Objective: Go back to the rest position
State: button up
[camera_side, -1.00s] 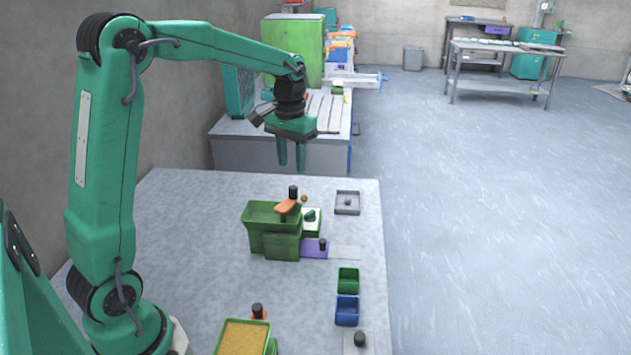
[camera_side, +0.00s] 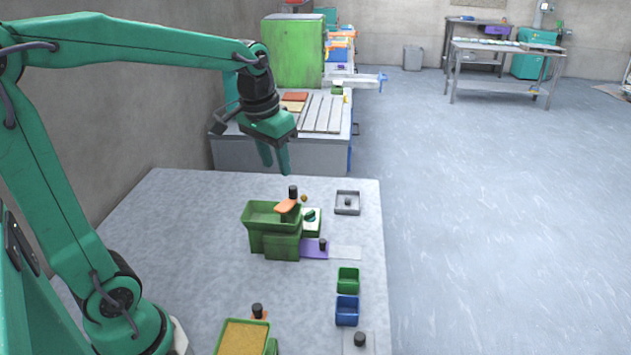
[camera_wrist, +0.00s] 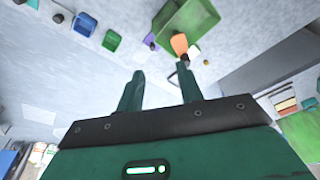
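My gripper (camera_side: 275,158) hangs above the far part of the grey worktable (camera_side: 190,215), with its fingers pointing down. In the wrist view my gripper (camera_wrist: 160,82) shows two green fingers held apart, with only floor or table surface seen between them. It is open and empty. The machine also shows at the top of the wrist view (camera_wrist: 190,18).
A tray of tan powder (camera_side: 243,337) sits at the table's near edge. A green bin (camera_side: 348,280), a blue bin (camera_side: 347,311) and a grey square tray (camera_side: 348,203) stand along the right side. A workbench with a green cabinet (camera_side: 292,50) is behind. The table's left part is clear.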

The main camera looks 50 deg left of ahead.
jog(key=s+d+f+m+t, duration=0.1)
jog(key=s+d+t, duration=0.2)
jog(key=s, duration=0.9)
jog(key=shift+d+f+m, duration=0.15)
jog(key=shift+d+m, duration=0.25)
jog(key=shift+d, duration=0.8)
